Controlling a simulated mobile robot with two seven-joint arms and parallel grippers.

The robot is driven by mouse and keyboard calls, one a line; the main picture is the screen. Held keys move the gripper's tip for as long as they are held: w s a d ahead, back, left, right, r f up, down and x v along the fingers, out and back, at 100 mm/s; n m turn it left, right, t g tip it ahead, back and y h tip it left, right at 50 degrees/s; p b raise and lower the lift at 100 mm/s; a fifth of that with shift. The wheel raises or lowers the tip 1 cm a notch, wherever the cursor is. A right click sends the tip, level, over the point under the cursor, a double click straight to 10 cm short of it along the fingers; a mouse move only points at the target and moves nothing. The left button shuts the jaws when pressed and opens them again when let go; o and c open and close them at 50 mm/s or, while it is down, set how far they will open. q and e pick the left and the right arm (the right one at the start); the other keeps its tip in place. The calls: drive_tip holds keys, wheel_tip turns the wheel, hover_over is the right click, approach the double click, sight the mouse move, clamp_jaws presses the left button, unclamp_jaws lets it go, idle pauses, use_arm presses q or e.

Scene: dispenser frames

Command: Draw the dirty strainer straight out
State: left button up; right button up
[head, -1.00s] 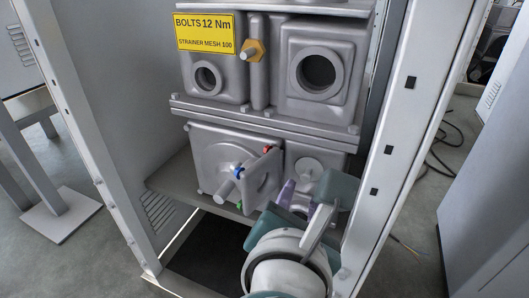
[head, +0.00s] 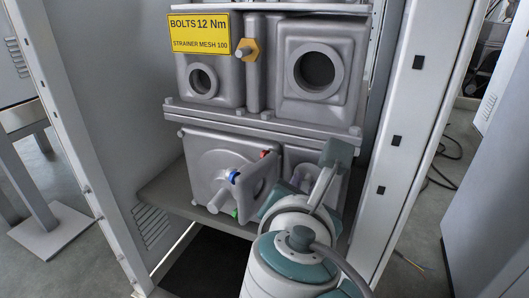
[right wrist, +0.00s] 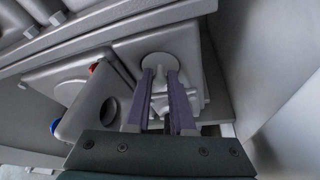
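The strainer's pale round end (right wrist: 160,62), with a narrow stem or handle, sits in the lower right grey housing (right wrist: 128,48). Its body is hidden inside, so I cannot see how dirty it is. My right gripper (right wrist: 162,80) reaches toward it, with its two purple fingers apart on either side of the stem. I see no clear contact. In the head view my right gripper (head: 297,181) is mostly hidden behind my own wrist, in front of the housing. My left gripper is not in view.
A cover plate (head: 262,184) with red, blue and green marks stands out just left of the gripper. A ledge (right wrist: 75,65) runs above. Cabinet posts (head: 396,140) flank the opening. A yellow sign (head: 199,34) reads "BOLTS 12 Nm, STRAINER MESH 100".

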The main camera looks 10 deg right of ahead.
clamp_jaws()
drive_tip(key=shift+s+a, duration=0.25)
drive_tip(key=shift+s, duration=0.1)
drive_tip(key=s+a+p, duration=0.2)
drive_tip(key=s+a, duration=0.3)
drive_tip(key=s, duration=0.2)
drive_tip(key=shift+s, duration=0.2)
idle(0.8)
idle(0.4)
